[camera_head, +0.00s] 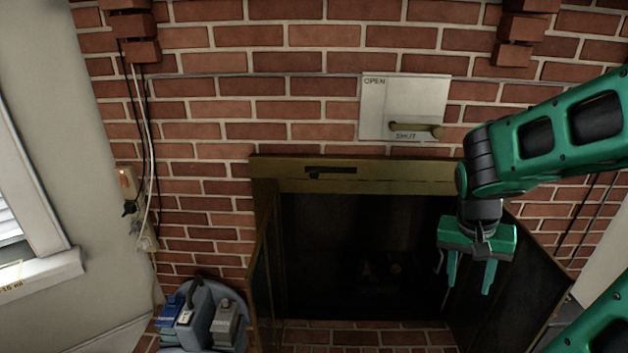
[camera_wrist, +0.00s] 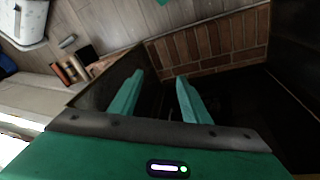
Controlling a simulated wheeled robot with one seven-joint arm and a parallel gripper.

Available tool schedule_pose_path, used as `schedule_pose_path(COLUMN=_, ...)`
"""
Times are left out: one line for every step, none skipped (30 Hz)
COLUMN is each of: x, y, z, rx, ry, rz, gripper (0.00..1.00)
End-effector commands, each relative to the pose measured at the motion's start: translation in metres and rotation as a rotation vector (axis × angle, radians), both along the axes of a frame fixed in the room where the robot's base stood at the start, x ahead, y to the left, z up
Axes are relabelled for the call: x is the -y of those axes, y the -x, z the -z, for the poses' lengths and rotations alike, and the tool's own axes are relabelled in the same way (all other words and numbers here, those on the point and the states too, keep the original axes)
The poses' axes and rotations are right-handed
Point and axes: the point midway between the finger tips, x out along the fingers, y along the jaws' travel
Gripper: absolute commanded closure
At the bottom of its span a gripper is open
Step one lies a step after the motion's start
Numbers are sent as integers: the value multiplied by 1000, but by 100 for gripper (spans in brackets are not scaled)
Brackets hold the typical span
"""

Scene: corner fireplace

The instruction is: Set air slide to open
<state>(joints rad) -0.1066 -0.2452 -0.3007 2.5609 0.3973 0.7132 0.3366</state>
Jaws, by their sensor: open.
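The air slide is a pale plate (camera_head: 376,106) on the brick wall above the fireplace, with "OPEN" at its upper left and "SHUT" at its lower middle. Its brass handle (camera_head: 416,129) lies level along the lower right of the plate, just above the word "SHUT". My gripper (camera_head: 468,290) hangs below and to the right of the plate, in front of the fireplace opening, pointing down. Its green fingers are apart with nothing between them, and they also show in the wrist view (camera_wrist: 155,85). It is clear of the handle. The wrist view does not show the plate.
A brass-framed fireplace screen (camera_head: 350,178) with dark side panels (camera_head: 510,275) stands open below the plate. Brick corbels (camera_head: 521,30) jut out above. A wall socket with cables (camera_head: 128,185) and a bucket of boxes (camera_head: 205,315) are at left. The wall around the plate is clear.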

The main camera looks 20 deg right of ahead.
Motion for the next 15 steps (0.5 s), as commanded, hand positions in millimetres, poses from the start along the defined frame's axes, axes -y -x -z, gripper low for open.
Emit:
schedule_pose_path(x=2, y=-14, z=8, rx=5, ry=50, rz=13, gripper=57)
schedule_pose_path(x=5, y=-23, z=12, rx=17, ry=83, rz=29, gripper=57)
schedule_pose_path(x=9, y=-34, z=16, rx=36, ry=127, rz=49, gripper=57)
schedule_pose_path(x=12, y=-43, z=19, rx=52, ry=163, rz=60, gripper=57)
schedule_pose_path(x=14, y=-52, z=21, rx=70, ry=197, rz=69, gripper=57)
schedule_pose_path(x=16, y=-63, z=24, rx=96, ry=243, rz=81, gripper=57)
schedule_pose_path(x=17, y=-73, z=25, rx=119, ry=278, rz=86, gripper=57)
schedule_pose_path(x=18, y=-82, z=26, rx=143, ry=313, rz=91, gripper=57)
schedule_pose_path(x=19, y=-94, z=26, rx=178, ry=358, rz=93, gripper=57)
schedule_pose_path(x=19, y=-104, z=26, rx=207, ry=390, rz=92, gripper=57)
schedule_pose_path(x=18, y=-114, z=26, rx=238, ry=423, rz=90, gripper=57)
schedule_pose_path(x=16, y=-127, z=24, rx=282, ry=467, rz=82, gripper=57)
schedule_pose_path(x=13, y=-138, z=22, rx=317, ry=497, rz=75, gripper=57)
schedule_pose_path(x=10, y=-148, z=20, rx=354, ry=524, rz=65, gripper=57)
schedule_pose_path(x=5, y=-162, z=17, rx=406, ry=561, rz=50, gripper=57)
